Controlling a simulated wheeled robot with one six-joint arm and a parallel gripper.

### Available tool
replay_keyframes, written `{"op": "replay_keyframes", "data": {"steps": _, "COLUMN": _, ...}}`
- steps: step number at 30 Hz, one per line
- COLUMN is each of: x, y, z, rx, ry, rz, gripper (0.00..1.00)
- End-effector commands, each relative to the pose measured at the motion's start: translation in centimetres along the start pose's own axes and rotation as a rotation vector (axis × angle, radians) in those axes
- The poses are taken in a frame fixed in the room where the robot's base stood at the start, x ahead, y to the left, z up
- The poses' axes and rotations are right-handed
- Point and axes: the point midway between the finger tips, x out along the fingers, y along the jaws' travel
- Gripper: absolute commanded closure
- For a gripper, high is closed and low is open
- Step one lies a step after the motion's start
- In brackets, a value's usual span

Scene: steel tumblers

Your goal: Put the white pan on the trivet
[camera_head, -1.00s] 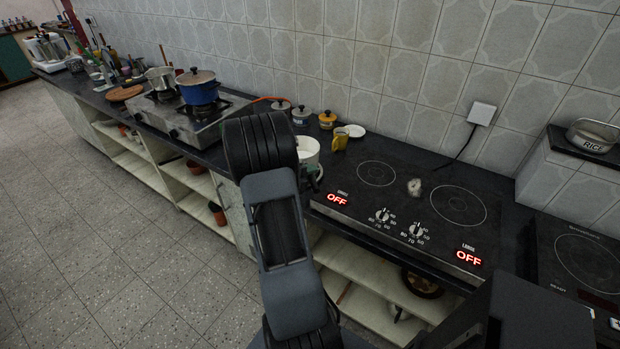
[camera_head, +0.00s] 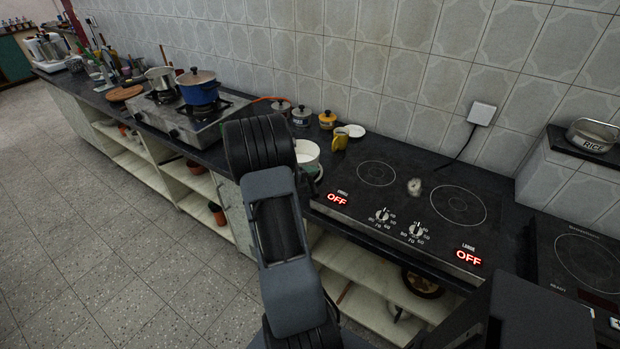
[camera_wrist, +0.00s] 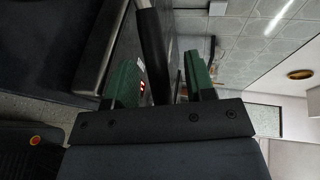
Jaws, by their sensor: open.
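The white pan (camera_head: 307,155) stands on the dark counter left of the hob in the head view, partly hidden behind my arm. A round brown wooden board (camera_head: 125,93), which may be the trivet, lies at the far left of the counter. My gripper (camera_wrist: 163,78) shows two green fingers apart in the wrist view and is open. A dark bar (camera_wrist: 154,45) runs up between the fingers; I cannot tell if it is the pan's handle. My gripper is hidden in the head view.
A blue pot (camera_head: 200,88) and a steel pot (camera_head: 160,77) stand on the gas stove. A yellow mug (camera_head: 340,138), a small white plate (camera_head: 355,131) and several lidded jars stand behind the pan. The black hob (camera_head: 408,205) holds one small object.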

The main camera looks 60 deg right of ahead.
Motion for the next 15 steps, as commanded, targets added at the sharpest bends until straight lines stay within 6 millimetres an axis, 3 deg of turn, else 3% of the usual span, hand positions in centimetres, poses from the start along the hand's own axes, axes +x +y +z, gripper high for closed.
{"op": "replay_keyframes", "data": {"steps": 8, "x": -1.1, "y": -0.2, "z": 0.1, "rx": 0.000, "ry": -0.004, "rz": -0.001, "gripper": 0.51}}
{"op": "replay_keyframes", "data": {"steps": 15, "x": -5.7, "y": -0.2, "z": 0.1, "rx": -0.001, "ry": -0.006, "rz": -0.001, "gripper": 0.51}}
